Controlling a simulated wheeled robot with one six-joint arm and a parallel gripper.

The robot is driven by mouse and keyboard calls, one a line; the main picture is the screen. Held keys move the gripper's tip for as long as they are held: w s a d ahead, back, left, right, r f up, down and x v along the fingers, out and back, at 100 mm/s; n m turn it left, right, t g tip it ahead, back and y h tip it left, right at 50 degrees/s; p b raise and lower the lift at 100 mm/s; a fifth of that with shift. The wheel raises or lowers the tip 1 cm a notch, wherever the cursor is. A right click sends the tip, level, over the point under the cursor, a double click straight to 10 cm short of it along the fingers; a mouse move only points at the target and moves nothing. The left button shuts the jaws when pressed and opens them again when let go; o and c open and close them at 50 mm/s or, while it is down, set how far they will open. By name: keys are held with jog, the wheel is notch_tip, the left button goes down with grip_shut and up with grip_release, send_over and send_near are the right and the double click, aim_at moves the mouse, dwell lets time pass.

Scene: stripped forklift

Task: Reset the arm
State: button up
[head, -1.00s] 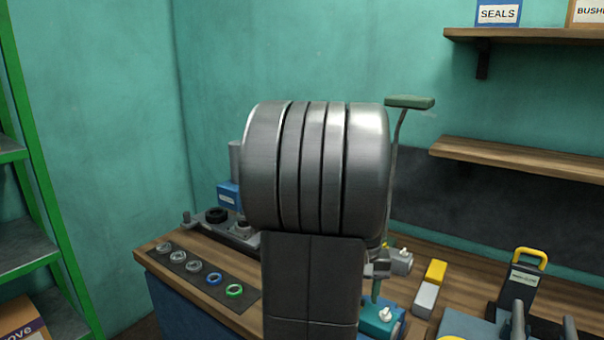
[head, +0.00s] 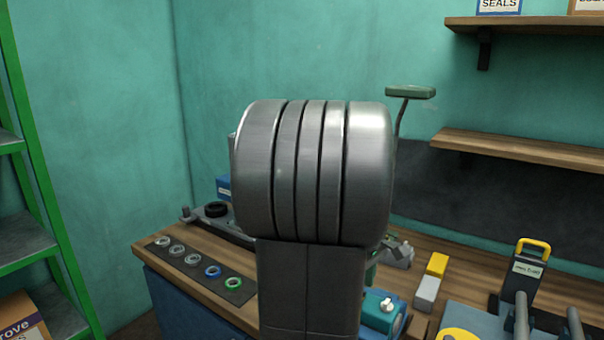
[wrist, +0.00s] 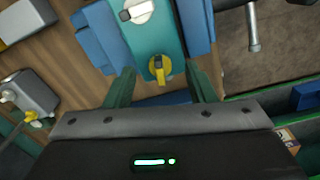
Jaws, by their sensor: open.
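My own arm, a large grey ribbed joint, fills the middle of the head view and hides much of the bench. My gripper (wrist: 163,85) shows in the wrist view with its two green fingers apart and nothing held between them. Beyond the fingertips is a teal block (wrist: 153,45) with a white knob and a yellow knob, flanked by blue pieces. A teal part with a white knob (head: 382,312) also shows on the bench in the head view, right of my arm.
The wooden bench (head: 160,264) carries a dark strip (head: 228,285) with several rings at left. A yellow and grey block (head: 431,282) and a black yellow-handled device (head: 527,275) stand at right. Shelves (head: 520,152) hang on the right wall; a green rack (head: 35,180) stands at left.

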jog(key=shift+n+b, duration=0.3)
jog(key=shift+n, duration=0.8)
jog(key=shift+s, duration=0.1)
